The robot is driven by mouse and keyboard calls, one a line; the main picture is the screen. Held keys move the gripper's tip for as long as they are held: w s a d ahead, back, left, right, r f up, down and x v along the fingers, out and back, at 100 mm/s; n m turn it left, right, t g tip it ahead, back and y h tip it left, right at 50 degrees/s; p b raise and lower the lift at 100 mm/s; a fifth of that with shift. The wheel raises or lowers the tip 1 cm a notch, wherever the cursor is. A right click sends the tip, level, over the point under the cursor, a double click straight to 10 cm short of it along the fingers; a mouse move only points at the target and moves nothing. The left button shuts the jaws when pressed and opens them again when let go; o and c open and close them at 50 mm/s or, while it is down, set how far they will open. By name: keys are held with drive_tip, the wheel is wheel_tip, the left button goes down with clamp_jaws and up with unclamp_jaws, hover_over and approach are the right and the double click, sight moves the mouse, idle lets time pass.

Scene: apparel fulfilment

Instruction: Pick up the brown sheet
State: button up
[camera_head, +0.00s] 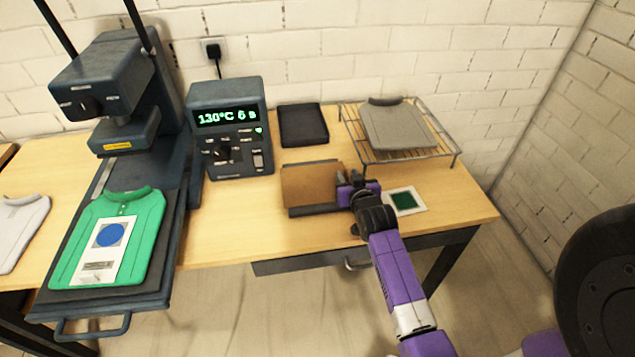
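The brown sheet (310,186) stands or leans in a dark holder (312,211) near the front edge of the wooden table, in the head view. My gripper (347,188), at the end of my purple and black arm, is at the sheet's right edge. Its fingers are small and partly hidden, so I cannot tell whether they touch the sheet or are open or shut.
A control box (229,162) and heat press (115,90) with a green shirt (140,215) are at left. A wire rack (447,158) with a grey shirt (395,127) and a white card (420,204) with a green square are at right.

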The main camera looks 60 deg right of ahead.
drive_tip(key=shift+c, duration=0.4)
clamp_jaws()
drive_tip(key=shift+r, duration=0.1)
wheel_tip(320, 180, up, 28)
drive_tip(key=shift+p, duration=0.3)
